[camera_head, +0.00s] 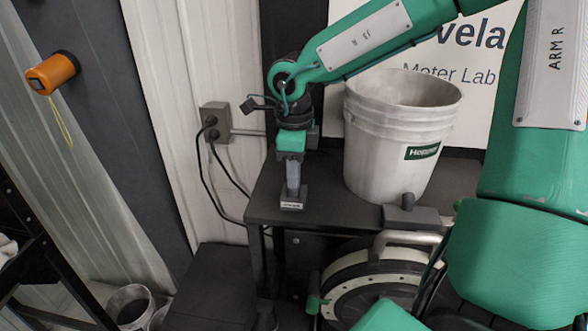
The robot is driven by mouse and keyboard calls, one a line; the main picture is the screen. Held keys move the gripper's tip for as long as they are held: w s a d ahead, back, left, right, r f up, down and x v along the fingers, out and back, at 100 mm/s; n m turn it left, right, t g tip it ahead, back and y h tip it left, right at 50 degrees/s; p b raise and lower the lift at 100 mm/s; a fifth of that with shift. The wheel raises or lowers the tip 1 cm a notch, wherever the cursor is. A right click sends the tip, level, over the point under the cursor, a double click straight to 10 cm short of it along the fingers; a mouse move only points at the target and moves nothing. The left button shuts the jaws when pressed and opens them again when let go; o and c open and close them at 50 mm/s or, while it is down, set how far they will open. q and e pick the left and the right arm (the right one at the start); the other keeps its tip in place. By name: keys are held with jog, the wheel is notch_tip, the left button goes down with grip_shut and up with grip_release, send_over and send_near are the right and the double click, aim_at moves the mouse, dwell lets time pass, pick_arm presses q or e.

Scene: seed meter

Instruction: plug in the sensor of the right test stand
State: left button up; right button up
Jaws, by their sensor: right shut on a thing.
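My right gripper (292,186) reaches down from above to the left front corner of the dark stand table (327,211). Its grey fingers are shut on a small dark block (292,197) with a white label, which is at the tabletop; I cannot tell whether it touches it. The label is too small to read. A seed meter with a pale-rimmed round disc (350,291) sits under the table's front edge. A dark grey fitting with a short upright stub (411,215) is at that edge, right of the gripper. No sensor plug or socket can be made out clearly. My left gripper is not in view.
A white bucket (385,150) stands on the table, right of my gripper. A wall outlet box (215,120) with black cables is at left. An orange device (52,73) hangs on the wall. A small bin (130,308) is at lower left. My right arm covers the right side.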

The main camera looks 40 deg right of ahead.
jog(key=shift+b, duration=0.4)
dwell(0.6)
jog(key=shift+f+b, duration=0.55)
jog(key=shift+b, duration=0.1)
dwell(0.5)
jog(key=o, duration=1)
jog(key=shift+o, duration=0.2)
jog(key=shift+r, duration=0.15)
notch_tip(320, 180, up, 14)
jog(key=b, duration=0.2)
jog(key=shift+f+b, duration=0.2)
jog(key=shift+b, duration=0.15)
